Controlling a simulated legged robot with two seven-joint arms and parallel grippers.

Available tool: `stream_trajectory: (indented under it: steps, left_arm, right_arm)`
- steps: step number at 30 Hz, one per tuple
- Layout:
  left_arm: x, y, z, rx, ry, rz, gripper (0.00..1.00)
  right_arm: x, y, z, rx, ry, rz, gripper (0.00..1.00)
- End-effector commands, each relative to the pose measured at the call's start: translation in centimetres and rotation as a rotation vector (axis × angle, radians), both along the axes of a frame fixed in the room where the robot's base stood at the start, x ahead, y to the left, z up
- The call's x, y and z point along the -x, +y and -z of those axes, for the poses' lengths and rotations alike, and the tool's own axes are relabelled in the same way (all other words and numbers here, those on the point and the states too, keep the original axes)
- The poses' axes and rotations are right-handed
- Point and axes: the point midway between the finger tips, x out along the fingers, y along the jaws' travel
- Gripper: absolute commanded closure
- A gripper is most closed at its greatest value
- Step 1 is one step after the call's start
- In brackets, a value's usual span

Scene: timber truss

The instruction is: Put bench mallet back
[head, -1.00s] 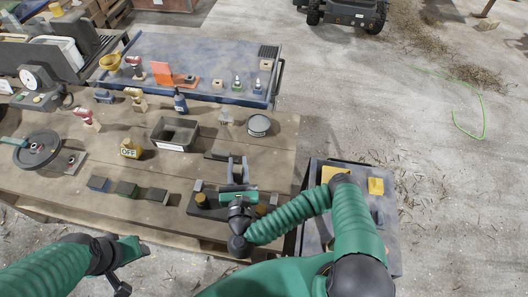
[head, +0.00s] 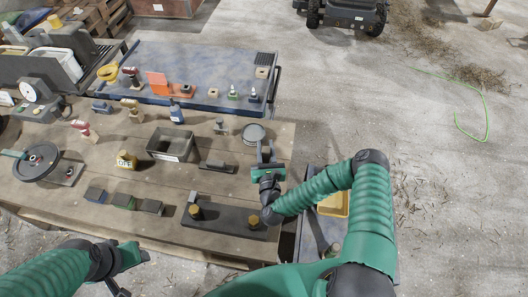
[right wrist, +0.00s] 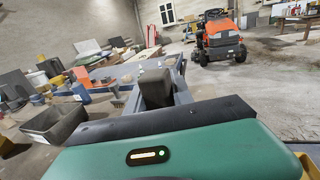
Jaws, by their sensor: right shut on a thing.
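My right gripper (head: 267,148) is shut on a dark grey-brown block (right wrist: 155,88), seen between its fingers in the right wrist view. It may be part of the bench mallet; most of it is hidden, so I cannot tell for sure. In the head view this gripper is over the right side of the wooden bench (head: 150,222), just in front of a round grey object (head: 253,133). A low dark object (head: 218,166) lies on the bench left of it. My left gripper (head: 130,265) is at the lower left, away from the bench items; its opening is unclear.
A dark board with gold knobs (head: 225,217) lies at the bench's front right. A black open bin (head: 171,144) and several small blocks stand left. A blue-topped table (head: 205,62) is behind. A yellow tray (head: 333,204) is on a side stand, partly behind my arm.

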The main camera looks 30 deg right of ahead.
Motion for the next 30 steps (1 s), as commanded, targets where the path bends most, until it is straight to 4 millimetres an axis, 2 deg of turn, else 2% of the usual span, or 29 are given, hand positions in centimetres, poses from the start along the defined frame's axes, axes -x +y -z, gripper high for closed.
stream_trajectory:
  steps: [3, 6, 17, 18, 21, 22, 30]
  left_arm:
    - [0.0, 0.0, -0.5, 0.000, 0.000, 0.001, 0.50]
    - [0.0, 0.0, -0.6, 0.000, 0.000, 0.001, 0.50]
    - [0.0, 0.0, 0.1, 0.000, 0.000, 0.000, 0.50]
    - [0.0, 0.0, -0.1, 0.000, 0.000, 0.000, 0.50]
    - [0.0, 0.0, -0.2, 0.000, 0.000, 0.000, 0.50]
    - [0.0, 0.0, -0.2, 0.000, 0.000, 0.000, 0.50]
    - [0.0, 0.0, -0.2, 0.000, 0.000, 0.000, 0.50]
  right_arm:
    - [0.0, 0.5, 1.8, 0.004, 0.002, -0.002, 1.00]
    - [0.0, 0.6, 2.8, 0.006, -0.001, -0.002, 1.00]
    - [0.0, 0.5, 3.5, 0.004, -0.001, -0.002, 1.00]
    - [0.0, 0.5, 3.4, 0.003, 0.001, -0.003, 0.67]
    - [0.0, 0.4, 3.4, 0.002, 0.001, -0.002, 0.54]
    - [0.0, 0.3, 3.4, 0.002, 0.001, -0.002, 0.50]
    - [0.0, 0.5, 3.3, 0.004, 0.002, -0.002, 0.50]
